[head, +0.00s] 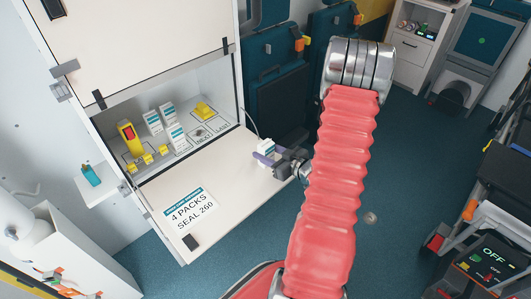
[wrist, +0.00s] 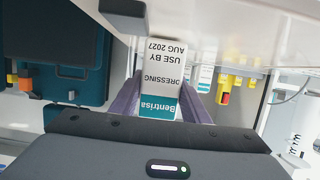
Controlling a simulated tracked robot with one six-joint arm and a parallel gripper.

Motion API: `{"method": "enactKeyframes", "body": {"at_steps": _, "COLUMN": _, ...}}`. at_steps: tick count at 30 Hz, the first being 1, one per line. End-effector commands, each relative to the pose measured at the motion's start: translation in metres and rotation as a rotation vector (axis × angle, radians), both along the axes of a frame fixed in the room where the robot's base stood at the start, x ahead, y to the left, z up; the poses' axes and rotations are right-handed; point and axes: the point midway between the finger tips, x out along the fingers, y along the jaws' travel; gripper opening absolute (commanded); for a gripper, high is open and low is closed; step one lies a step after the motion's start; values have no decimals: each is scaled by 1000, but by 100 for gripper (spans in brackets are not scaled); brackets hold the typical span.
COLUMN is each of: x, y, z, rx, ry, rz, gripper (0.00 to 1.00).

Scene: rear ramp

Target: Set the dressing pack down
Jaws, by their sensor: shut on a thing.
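The dressing pack (wrist: 160,62) is a small white and teal box, printed "DRESSING" and "Bentrisa", upside down in the wrist view. My gripper (wrist: 160,103) is shut on it, with a purple finger on each side. In the head view my gripper (head: 266,159) and the pack (head: 267,145) are over the far right end of the lowered white flap (head: 165,187). I cannot tell whether the pack touches the flap. Three similar white and teal packs (head: 176,136) stand inside the open cabinet (head: 216,80).
A yellow and red device (head: 128,136) and a yellow item (head: 205,110) are in the cabinet. A "4 PACKS SEAL 260" label (head: 187,211) and a black block (head: 191,242) are on the flap. Dark folded seats (head: 277,95) stand behind; the flap's middle is clear.

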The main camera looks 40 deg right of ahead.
Motion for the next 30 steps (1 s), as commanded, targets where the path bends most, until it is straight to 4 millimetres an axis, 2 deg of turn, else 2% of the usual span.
{"method": "enactKeyframes", "body": {"at_steps": 12, "x": 0, "y": 0, "z": -3, "rx": 0, "ry": -1, "rz": 0, "gripper": 18}}
{"method": "enactKeyframes", "body": {"at_steps": 13, "x": 0, "y": 0, "z": -3, "rx": 0, "ry": -1, "rz": 0, "gripper": 43}}
{"method": "enactKeyframes", "body": {"at_steps": 18, "x": 0, "y": 0, "z": -3, "rx": 0, "ry": -1, "rz": 0, "gripper": 55}}
{"method": "enactKeyframes", "body": {"at_steps": 21, "x": 0, "y": 0, "z": -3, "rx": -1, "ry": -1, "rz": 0, "gripper": 61}}
{"method": "enactKeyframes", "body": {"at_steps": 30, "x": 0, "y": 0, "z": -1, "rx": -1, "ry": -1, "rz": 1, "gripper": 61}}
